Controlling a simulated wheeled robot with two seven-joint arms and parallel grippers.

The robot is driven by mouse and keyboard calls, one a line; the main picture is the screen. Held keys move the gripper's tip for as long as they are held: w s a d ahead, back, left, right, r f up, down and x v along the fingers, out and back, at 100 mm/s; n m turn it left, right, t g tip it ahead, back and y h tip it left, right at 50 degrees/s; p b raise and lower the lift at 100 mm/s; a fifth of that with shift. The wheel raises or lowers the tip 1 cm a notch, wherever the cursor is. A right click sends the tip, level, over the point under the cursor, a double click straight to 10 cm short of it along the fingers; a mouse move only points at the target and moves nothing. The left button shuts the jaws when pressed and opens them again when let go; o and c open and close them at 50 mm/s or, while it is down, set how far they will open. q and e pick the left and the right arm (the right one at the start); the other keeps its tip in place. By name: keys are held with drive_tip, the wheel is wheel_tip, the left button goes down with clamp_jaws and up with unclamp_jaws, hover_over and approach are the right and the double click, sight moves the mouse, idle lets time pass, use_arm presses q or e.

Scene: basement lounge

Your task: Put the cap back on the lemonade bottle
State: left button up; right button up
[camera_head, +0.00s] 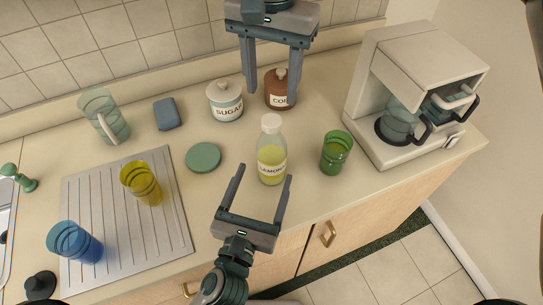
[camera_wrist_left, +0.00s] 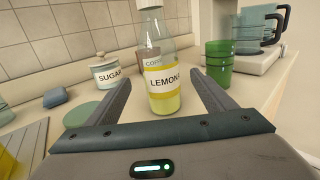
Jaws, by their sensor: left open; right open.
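The lemonade bottle (camera_head: 271,160) stands upright on the counter, clear glass with yellow liquid and a label. A white cap (camera_head: 271,123) shows at the top of its neck; I cannot tell whether it is fully seated. The bottle also shows in the left wrist view (camera_wrist_left: 163,100), with its top near the upper frame edge. My left gripper (camera_head: 264,173) is open just in front of the bottle, which stands between and beyond the fingertips, not gripped. My right gripper (camera_head: 272,95) is open and empty, behind the bottle near the jars, pointing down.
A sugar jar (camera_head: 225,104) and a brown coffee jar (camera_head: 278,95) stand behind the bottle. A green cup (camera_head: 335,155) and coffee machine (camera_head: 390,150) are right. A green disc (camera_head: 203,158), yellow cup (camera_head: 146,188) and ribbed drainboard (camera_head: 115,225) lie left.

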sight(272, 120)
use_arm(q)
drive_tip(key=x, duration=1)
drive_tip(key=shift+w+d, duration=0.1)
drive_tip(key=shift+w, duration=0.2)
clamp_jaws()
use_arm(e)
drive_tip(key=shift+m, duration=2.2)
drive_tip(key=shift+f, duration=0.1)
drive_tip(key=shift+f, duration=3.9)
